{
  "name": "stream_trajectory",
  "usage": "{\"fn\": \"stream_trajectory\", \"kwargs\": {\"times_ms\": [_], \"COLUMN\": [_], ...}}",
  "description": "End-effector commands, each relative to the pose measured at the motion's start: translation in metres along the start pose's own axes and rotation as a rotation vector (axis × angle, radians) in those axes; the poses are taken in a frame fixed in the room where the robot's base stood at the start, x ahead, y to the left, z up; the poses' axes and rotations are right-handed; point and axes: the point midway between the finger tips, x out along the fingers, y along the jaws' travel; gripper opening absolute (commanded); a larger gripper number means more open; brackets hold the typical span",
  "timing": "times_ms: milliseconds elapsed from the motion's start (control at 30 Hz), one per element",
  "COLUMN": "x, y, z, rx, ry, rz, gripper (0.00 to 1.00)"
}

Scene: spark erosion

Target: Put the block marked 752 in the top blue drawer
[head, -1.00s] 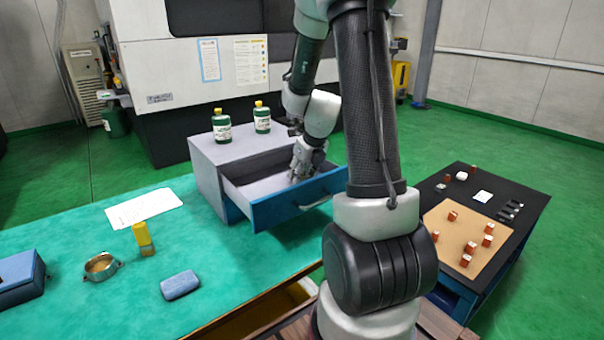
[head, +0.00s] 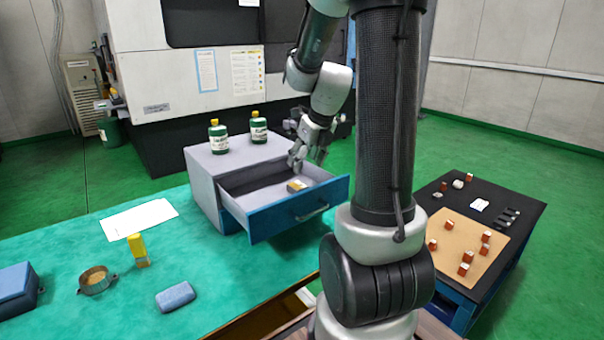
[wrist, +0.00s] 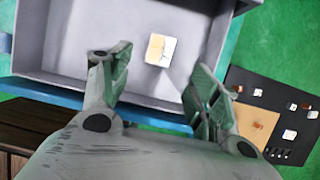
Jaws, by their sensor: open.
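The top blue drawer (head: 285,218) is pulled out of the grey cabinet (head: 205,185) on the green bench. One small block (head: 297,185) lies on the drawer floor; it also shows in the wrist view (wrist: 160,50), with a tan part and a white face. Any number on it is too small to read. My gripper (head: 311,158) is above the drawer, apart from the block. In the wrist view its two fingers (wrist: 160,92) are spread wide with nothing between them.
Two green bottles with yellow caps (head: 218,137) (head: 259,128) stand on the cabinet. A black table (head: 520,208) at right holds a tan mat (head: 445,255) with several red-brown blocks. A yellow item (head: 138,250), a metal ring (head: 95,280) and a blue-grey pad (head: 175,297) lie on the bench.

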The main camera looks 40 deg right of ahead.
Motion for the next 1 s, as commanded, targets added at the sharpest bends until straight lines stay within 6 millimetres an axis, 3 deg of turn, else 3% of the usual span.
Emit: {"fn": "stream_trajectory", "kwargs": {"times_ms": [167, 267, 367, 467, 600, 800, 900, 1000], "x": [-0.019, -0.033, -0.055, -0.083, -0.117, -0.149, -0.158, -0.161], "y": [0.001, 0.012, 0.033, 0.060, 0.092, 0.117, 0.122, 0.124], "z": [0.000, -0.003, -0.011, -0.028, -0.061, -0.111, -0.129, -0.141], "rx": [-0.020, -0.163, -0.488, -0.946, -1.630, -2.508, -2.813, -3.005], "ry": [-0.001, -0.003, -0.005, -0.008, -0.009, -0.001, 0.007, 0.013], "rz": [0.000, 0.004, 0.010, 0.016, 0.020, 0.020, 0.019, 0.023], "gripper": [0.61, 0.61, 0.61, 0.61, 0.61, 0.61, 0.61, 0.61]}}
